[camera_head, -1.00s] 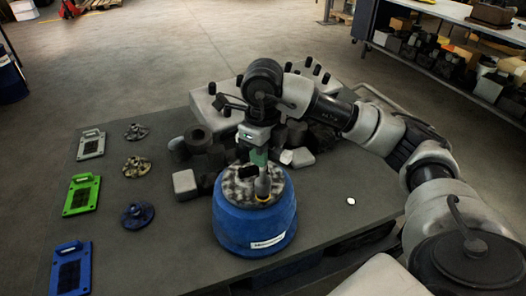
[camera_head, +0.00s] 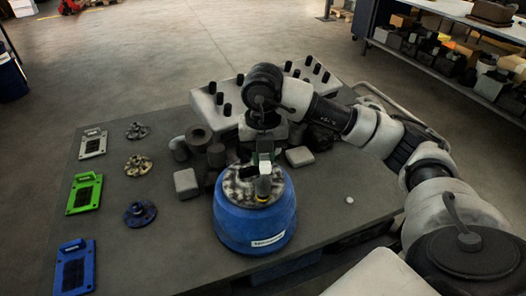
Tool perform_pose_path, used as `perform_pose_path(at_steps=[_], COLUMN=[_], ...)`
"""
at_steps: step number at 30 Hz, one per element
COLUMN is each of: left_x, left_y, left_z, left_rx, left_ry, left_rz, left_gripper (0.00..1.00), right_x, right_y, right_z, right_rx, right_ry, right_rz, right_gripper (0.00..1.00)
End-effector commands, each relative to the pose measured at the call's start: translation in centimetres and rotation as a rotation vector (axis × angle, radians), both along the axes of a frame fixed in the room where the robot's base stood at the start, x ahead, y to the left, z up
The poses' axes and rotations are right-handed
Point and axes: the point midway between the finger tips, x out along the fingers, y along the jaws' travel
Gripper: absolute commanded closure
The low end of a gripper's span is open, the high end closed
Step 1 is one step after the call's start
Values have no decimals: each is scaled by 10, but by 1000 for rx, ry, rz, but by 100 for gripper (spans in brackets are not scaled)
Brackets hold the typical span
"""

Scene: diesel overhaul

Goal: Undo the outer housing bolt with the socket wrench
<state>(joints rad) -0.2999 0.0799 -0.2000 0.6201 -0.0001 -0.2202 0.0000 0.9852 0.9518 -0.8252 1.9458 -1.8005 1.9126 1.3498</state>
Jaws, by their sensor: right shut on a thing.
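The blue round housing (camera_head: 252,228) stands upright on the dark table (camera_head: 165,255), with a pale label on its front and a mottled grey top. My right gripper (camera_head: 266,155) is above the housing and shut on the socket wrench (camera_head: 263,187). The wrench's lower end, with a yellowish band, reaches down to the front right of the housing top. It hides the bolt there, so I cannot tell whether the socket sits on it. My left gripper is not in view.
Grey, green and blue plates (camera_head: 84,193) and several flanged parts (camera_head: 138,167) lie at the left. A grey engine block with black studs (camera_head: 300,72) and loose cylindrical parts stand behind the housing. A small white piece (camera_head: 349,200) lies at the right.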

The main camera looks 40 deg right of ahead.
Motion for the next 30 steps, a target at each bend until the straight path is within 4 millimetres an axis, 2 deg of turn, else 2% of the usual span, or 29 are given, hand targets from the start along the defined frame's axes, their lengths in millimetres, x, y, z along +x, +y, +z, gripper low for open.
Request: perform_pose_path(at_steps=[30], left_x=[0], left_y=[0], left_z=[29], left_rx=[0], left_ry=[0], left_rz=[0], left_gripper=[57], right_x=[0], right_y=[1], right_z=[2], right_rx=[1], right_ry=[1], right_rz=[-920], right_gripper=[100])
